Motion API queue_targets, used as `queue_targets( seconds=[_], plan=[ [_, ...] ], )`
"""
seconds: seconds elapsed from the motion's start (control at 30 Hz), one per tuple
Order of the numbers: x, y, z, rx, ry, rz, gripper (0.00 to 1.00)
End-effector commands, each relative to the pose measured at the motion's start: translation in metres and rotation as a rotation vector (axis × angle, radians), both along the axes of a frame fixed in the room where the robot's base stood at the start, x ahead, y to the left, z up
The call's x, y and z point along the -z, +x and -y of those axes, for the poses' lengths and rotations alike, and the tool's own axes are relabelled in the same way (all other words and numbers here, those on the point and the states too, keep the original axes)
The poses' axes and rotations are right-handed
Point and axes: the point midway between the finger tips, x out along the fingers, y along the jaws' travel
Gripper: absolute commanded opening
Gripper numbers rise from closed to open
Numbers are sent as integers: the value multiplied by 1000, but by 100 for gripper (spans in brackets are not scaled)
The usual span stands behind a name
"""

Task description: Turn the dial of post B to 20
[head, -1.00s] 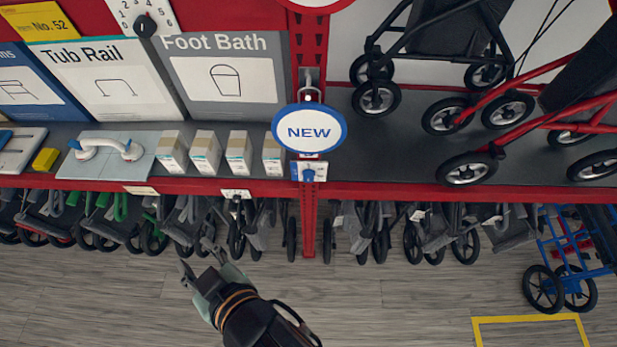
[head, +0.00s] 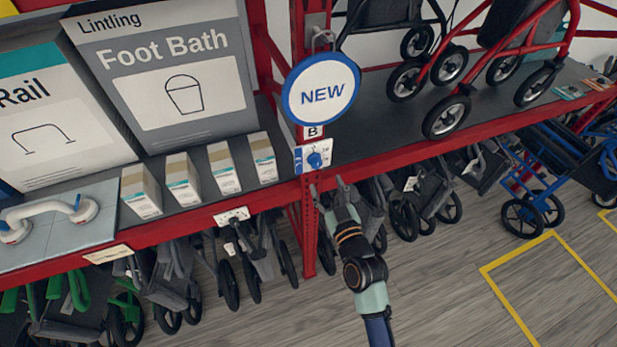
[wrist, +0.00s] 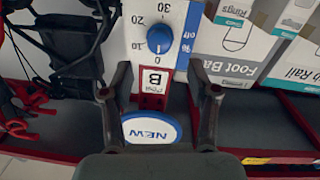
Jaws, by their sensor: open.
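The post B dial is a blue knob (head: 317,159) on a small white plate, under the "B" label on the red post. In the wrist view, which is upside down, the knob (wrist: 160,39) sits on a white scale plate (wrist: 140,33) marked 0, 10, 20 and 30 with "% off" on a blue strip. A light mark on the knob seems to point at 0. My gripper (head: 328,190) is open and empty, just below and in front of the plate. In the wrist view its fingers (wrist: 159,85) stand apart on either side of the red "Post B" label, short of the knob.
A round "NEW" sign (head: 321,93) hangs right above the dial. Small boxes (head: 226,167) and a Foot Bath carton (head: 170,75) stand on the shelf at left. Walkers stand on the shelf at right, with folded ones below.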

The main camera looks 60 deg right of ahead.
Motion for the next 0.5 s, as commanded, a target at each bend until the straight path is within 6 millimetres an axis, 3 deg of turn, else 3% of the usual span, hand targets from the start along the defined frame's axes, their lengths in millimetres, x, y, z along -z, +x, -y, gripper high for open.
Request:
queue_targets(
  seconds=[0.3,0.5],
  plan=[
    [-3,39,36,-4,0,0,60],
    [-2,54,51,-4,1,0,60]
  ],
)
